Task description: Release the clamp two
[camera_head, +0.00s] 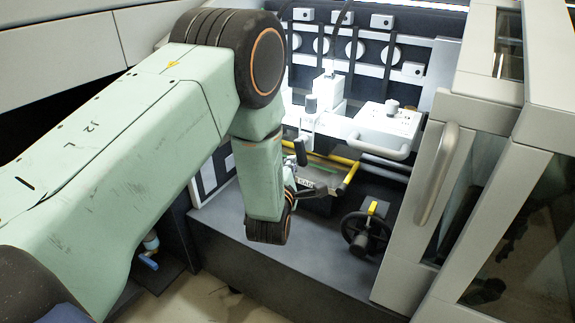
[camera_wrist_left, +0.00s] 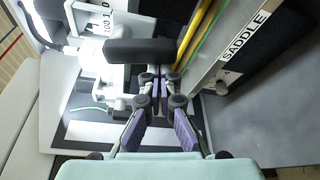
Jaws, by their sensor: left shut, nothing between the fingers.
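My left gripper (camera_head: 306,187) is mostly hidden behind its own wrist in the head view. In the left wrist view, the left gripper (camera_wrist_left: 160,75) has its fingers drawn together with nothing held. A black handle (camera_wrist_left: 140,52) lies right beyond the fingertips there; whether they touch it I cannot tell. It joins a white clamp-like mechanism (camera_wrist_left: 88,48). In the head view a black upright handle (camera_head: 300,152) stands by the white mechanism just above the gripper. No label marks which clamp is number two. My right gripper is not in view.
A bar marked SADDLE (camera_wrist_left: 235,45) runs beside yellow rails (camera_wrist_left: 197,32). A white unit with a handle (camera_head: 385,128) stands behind. The grey ledge (camera_head: 290,265) in front is clear.

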